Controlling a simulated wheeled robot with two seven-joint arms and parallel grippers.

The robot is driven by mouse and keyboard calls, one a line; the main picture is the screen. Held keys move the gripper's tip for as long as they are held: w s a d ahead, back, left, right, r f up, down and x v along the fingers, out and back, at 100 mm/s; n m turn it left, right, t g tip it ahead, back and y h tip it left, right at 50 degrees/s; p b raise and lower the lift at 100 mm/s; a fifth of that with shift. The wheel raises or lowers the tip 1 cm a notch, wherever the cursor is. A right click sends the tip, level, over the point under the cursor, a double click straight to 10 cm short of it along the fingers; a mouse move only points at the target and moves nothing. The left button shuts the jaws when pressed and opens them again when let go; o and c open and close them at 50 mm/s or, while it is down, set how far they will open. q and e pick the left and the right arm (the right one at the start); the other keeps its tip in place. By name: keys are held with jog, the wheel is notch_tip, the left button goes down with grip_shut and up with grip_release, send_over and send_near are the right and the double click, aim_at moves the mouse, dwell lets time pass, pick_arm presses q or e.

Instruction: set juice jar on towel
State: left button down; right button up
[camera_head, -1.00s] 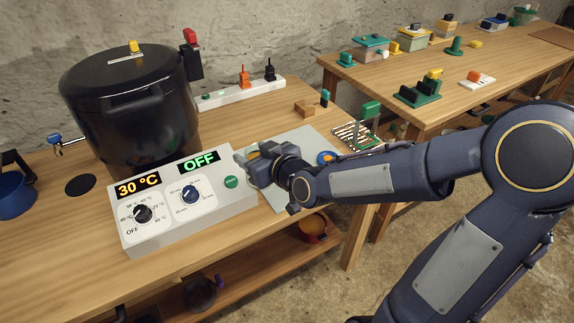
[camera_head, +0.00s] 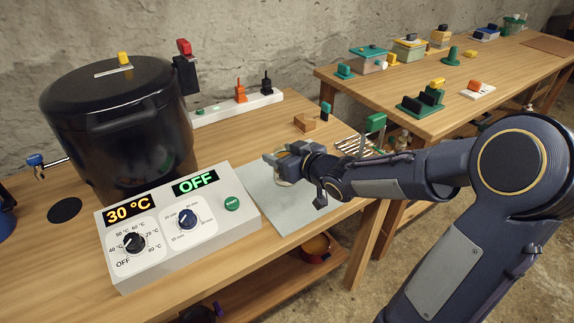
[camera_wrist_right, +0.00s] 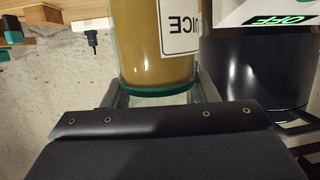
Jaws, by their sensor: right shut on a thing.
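The juice jar (camera_wrist_right: 155,45) shows in the right wrist view as a glass jar of yellow-brown contents, with a green band and a white label reading "UICE". My right gripper (camera_wrist_right: 160,90) is shut on it, one finger at each side. In the head view my right gripper (camera_head: 278,165) is over the pale grey towel (camera_head: 262,208), and it hides most of the jar. I cannot tell whether the jar touches the towel. My left gripper is not in view.
The control box (camera_head: 180,225) reads 30 °C and OFF, just left of the towel. The black canner (camera_head: 115,130) stands behind it. A wooden block (camera_head: 304,122) and a wire rack (camera_head: 352,146) lie beyond the towel. A power strip (camera_head: 215,113) runs along the wall.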

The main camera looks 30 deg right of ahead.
jog(key=d+f, duration=0.1)
jog(key=w+f, duration=0.1)
jog(key=shift+w+d+f, duration=0.15)
jog(key=shift+d+f, duration=0.15)
jog(key=shift+d, duration=0.1)
jog(key=shift+w+d+f+b, duration=0.15)
jog(key=shift+f+b, duration=0.45)
jog(key=shift+f, duration=1.1)
jog(key=shift+f, duration=0.15)
jog(key=o, duration=0.9)
jog(key=shift+f, duration=0.15)
jog(key=o, duration=0.5)
jog(key=shift+c, duration=0.2)
